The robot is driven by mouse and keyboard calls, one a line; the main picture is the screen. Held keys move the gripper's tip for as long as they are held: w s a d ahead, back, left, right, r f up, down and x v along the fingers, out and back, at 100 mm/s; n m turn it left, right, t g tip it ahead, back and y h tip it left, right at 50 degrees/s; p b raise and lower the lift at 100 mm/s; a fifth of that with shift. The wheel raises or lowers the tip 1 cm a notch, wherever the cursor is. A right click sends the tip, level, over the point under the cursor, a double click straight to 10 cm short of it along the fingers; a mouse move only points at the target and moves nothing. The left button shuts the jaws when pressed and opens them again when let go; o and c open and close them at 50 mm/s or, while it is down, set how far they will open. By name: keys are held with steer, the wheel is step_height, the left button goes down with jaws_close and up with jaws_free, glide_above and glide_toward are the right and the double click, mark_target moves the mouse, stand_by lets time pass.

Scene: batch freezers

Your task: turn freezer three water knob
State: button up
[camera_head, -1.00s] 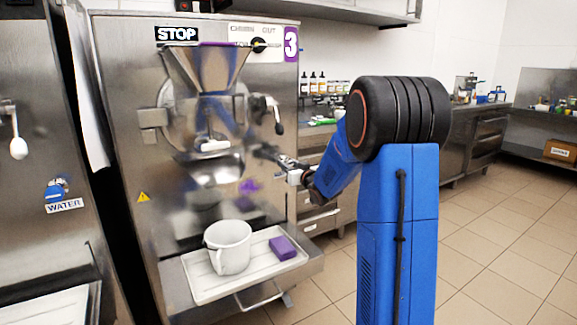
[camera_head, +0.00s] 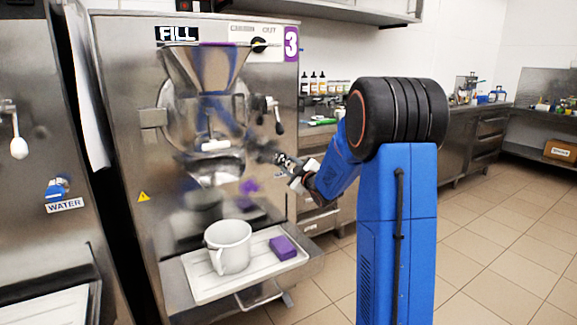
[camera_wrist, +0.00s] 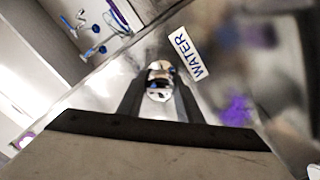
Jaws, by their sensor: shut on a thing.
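Freezer three (camera_head: 130,110) is the steel machine with a purple "3" tag (camera_head: 290,43). Its display (camera_head: 177,34) reads FILL. In the wrist view the shiny water knob (camera_wrist: 159,68) sits between my two dark fingers, beside the WATER label (camera_wrist: 189,54). My gripper (camera_wrist: 158,88) is shut on this knob. In the head view my gripper (camera_head: 270,154) is at the right side of the freezer's front, where the knob itself is hard to make out.
A white jug (camera_head: 229,246) and a purple sponge (camera_head: 283,247) are on the freezer's tray (camera_head: 205,290). A black-tipped handle (camera_head: 279,127) is just above my gripper. Another machine with a blue water knob (camera_head: 57,189) stands at left. Floor at right is clear.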

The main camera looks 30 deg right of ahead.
steer(key=shift+n, duration=0.6)
steer(key=o, duration=1)
steer(key=shift+o, duration=0.2)
steer(key=s, duration=1.7)
steer(key=shift+s+f, duration=0.25)
steer(key=shift+f, duration=0.15)
steer(key=s+a+f+m+g, duration=0.2)
steer(key=s+a, duration=0.5)
steer(key=s, duration=0.5)
steer(key=s+a+f+m+g, duration=0.3)
steer(key=s+a+m+g, duration=0.2)
steer(key=s, duration=0.7)
steer(key=s+a+f+m+g, duration=0.3)
steer(key=s+a+g, duration=0.3)
steer(key=s+a, duration=0.4)
steer(key=shift+s+m+g, duration=0.3)
steer(key=shift+s+m, duration=0.1)
steer(key=shift+s, duration=0.55)
